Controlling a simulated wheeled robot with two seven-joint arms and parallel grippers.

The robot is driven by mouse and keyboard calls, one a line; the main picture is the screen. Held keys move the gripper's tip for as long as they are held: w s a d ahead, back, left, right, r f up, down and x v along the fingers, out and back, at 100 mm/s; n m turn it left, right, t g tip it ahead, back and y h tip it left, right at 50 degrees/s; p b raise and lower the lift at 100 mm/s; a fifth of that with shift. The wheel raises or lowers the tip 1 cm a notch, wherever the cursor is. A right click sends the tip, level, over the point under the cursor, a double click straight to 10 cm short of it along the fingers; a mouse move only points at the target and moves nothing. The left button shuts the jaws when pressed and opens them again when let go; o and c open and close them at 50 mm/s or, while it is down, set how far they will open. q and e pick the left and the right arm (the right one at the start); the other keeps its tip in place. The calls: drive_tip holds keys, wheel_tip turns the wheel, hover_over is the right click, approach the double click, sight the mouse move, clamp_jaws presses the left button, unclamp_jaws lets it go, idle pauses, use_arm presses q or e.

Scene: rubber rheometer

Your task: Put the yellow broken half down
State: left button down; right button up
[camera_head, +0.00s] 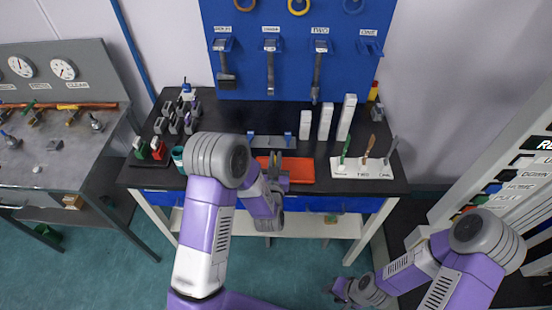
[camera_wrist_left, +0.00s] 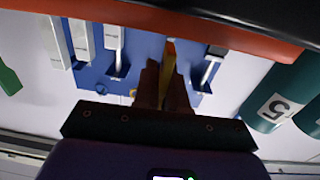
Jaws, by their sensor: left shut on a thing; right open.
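In the left wrist view my left gripper (camera_wrist_left: 167,85) is shut on a small yellow piece (camera_wrist_left: 170,48), the yellow broken half, with only a narrow strip showing between the dark fingers. In the head view my left gripper (camera_head: 279,172) is at the front of the black bench, over or beside the orange-red tray (camera_head: 300,172). I cannot tell whether the piece touches the tray. The gripper and forearm hide part of the tray and the piece itself. My right gripper (camera_head: 342,290) is open, low over the floor at bottom right, away from the bench.
A white rack with coloured-handled tools (camera_head: 362,172) stands right of the tray. A low metal holder with blue ends (camera_head: 270,141) and white blocks (camera_head: 326,121) stand behind. Small dark fixtures (camera_head: 178,118) and a teal cup (camera_head: 178,157) are left. The black bench (camera_head: 245,112) has bare room at the back.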

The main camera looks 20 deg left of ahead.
use_arm(q)
drive_tip(key=w+f, duration=0.2)
drive_tip(key=shift+w+a+f, duration=0.15)
drive_tip(key=shift+w+a, duration=0.2)
drive_tip(key=shift+f+b, duration=0.15)
drive_tip(key=shift+b, duration=0.3)
drive_tip(key=c, duration=1.2)
unclamp_jaws()
